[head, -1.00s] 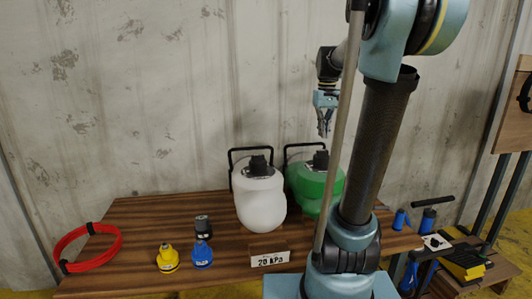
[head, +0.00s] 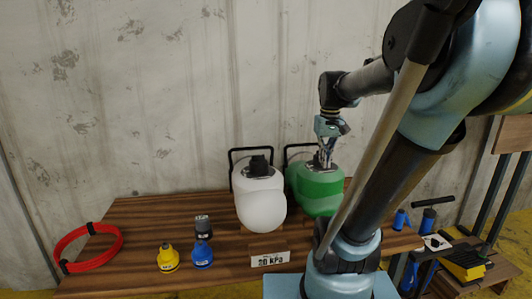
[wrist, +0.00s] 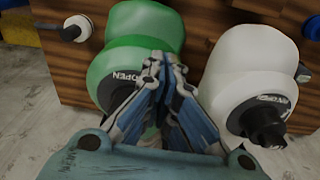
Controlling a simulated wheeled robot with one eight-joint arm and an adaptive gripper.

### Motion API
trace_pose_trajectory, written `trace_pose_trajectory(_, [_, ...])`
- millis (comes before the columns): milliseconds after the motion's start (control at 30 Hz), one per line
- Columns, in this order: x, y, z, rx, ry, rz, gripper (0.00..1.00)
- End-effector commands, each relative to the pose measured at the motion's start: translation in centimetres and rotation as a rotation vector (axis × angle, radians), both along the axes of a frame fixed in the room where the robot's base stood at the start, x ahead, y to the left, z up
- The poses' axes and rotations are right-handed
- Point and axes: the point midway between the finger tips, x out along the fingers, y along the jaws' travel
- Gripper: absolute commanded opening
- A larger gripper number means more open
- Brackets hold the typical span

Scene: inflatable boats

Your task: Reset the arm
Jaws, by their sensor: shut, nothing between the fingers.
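My gripper (head: 328,158) is shut and empty, pointing down in front of the upper part of the green container in the head view. In the wrist view my gripper (wrist: 164,62) has its fingertips together, overlapping the green container in the picture. I cannot tell whether it touches anything. My arm rises from its base at the right of the head view and bends over toward the wall side.
A green container (head: 317,192) and a white container (head: 262,207) stand on the wooden table (head: 130,215). A red hose coil (head: 87,268), yellow (head: 168,260), blue (head: 201,258) and dark (head: 203,227) fittings and a "20 kPa" sign (head: 269,259) sit left and front. A wall stands behind.

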Motion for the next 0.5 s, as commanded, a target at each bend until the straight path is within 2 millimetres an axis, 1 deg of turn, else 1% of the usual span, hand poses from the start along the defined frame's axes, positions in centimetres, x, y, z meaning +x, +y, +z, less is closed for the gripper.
trace_pose_trajectory(33, [-1.2, 0.1, -1.0, 0.000, -0.008, -0.006, 0.00])
trace_pose_trajectory(100, [-2.6, 0.3, -2.2, 0.001, -0.018, -0.015, 0.00])
trace_pose_trajectory(267, [-5.6, 0.6, -5.3, 0.003, -0.044, -0.037, 0.00])
trace_pose_trajectory(500, [-9.8, 0.9, -10.3, 0.009, -0.082, -0.071, 0.00])
